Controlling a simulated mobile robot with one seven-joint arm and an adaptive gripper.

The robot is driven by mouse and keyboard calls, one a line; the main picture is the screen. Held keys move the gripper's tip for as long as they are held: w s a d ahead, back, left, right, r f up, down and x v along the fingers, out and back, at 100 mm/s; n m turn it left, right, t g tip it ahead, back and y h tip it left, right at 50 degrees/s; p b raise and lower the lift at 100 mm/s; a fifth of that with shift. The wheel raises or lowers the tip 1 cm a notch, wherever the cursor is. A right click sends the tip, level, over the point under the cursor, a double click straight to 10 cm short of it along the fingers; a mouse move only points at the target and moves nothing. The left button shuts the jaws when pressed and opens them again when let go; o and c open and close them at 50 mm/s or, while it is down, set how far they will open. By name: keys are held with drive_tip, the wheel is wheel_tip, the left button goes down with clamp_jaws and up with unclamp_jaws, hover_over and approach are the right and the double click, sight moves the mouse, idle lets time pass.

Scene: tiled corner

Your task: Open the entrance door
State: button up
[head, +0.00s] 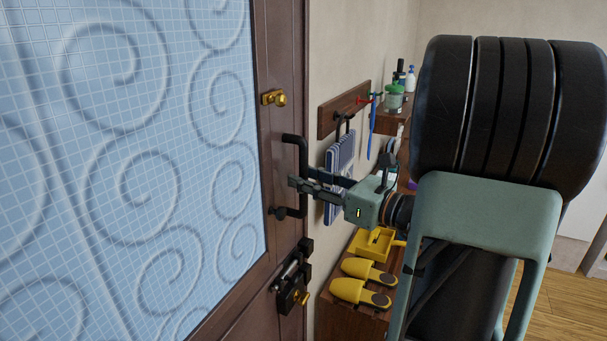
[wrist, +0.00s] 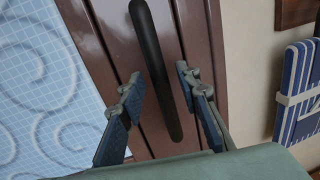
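The entrance door is brown with a blue tiled-glass panel (head: 140,130) of raised swirls, filling the left of the head view. It looks closed. A black vertical bar handle (head: 303,158) stands out from its right stile; it also crosses the wrist view (wrist: 150,50). My gripper (head: 300,186) is at the lower half of the handle. In the wrist view my gripper (wrist: 160,82) is open, one finger on each side of the bar, with gaps visible. A brass knob (head: 275,98) is above the handle, and a dark lock with a bolt (head: 292,287) below it; the bolt's state is unclear.
Right of the door, a wall rack (head: 343,110) holds a blue striped cloth (head: 339,165). A low wooden bench (head: 350,317) carries yellow slippers (head: 358,292) and a yellow tray (head: 374,245). A shelf with bottles (head: 395,100) is behind. My arm covers the right side; wooden floor shows far right.

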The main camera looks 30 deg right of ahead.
drive_tip(key=shift+w+a, duration=0.25)
drive_tip(key=shift+w, duration=0.35)
clamp_jaws()
